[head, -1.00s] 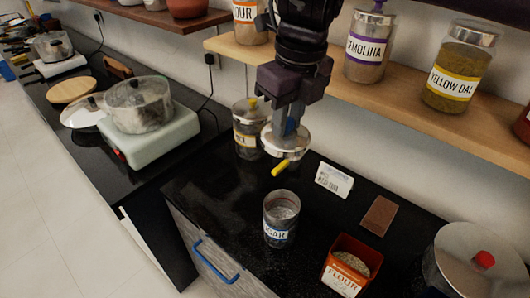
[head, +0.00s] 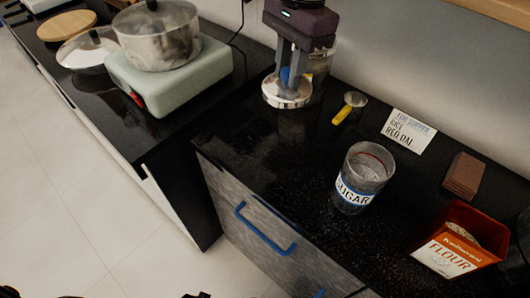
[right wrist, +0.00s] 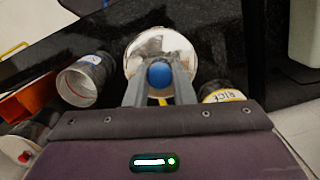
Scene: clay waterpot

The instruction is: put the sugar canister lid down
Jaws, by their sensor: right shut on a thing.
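My right gripper (head: 288,72) points down with its fingers shut on the blue knob (right wrist: 160,75) of the silver sugar canister lid (head: 287,93). The lid is level, low over the back left of the black counter (head: 262,150). I cannot tell whether it touches the counter. The lid also shows in the right wrist view (right wrist: 150,45). The sugar canister (head: 353,195) stands open and upright to the right, with a blue-edged SUGAR label; it also shows in the right wrist view (right wrist: 80,85). My left gripper is not in view.
The rice canister (right wrist: 222,95) stands close beside the lid, partly hidden by my gripper in the head view. A scoop with a yellow handle (head: 343,115), a card (head: 408,131), a brown block (head: 463,176) and an orange flour box (head: 455,250) are on the counter. A pot (head: 160,40) stands left.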

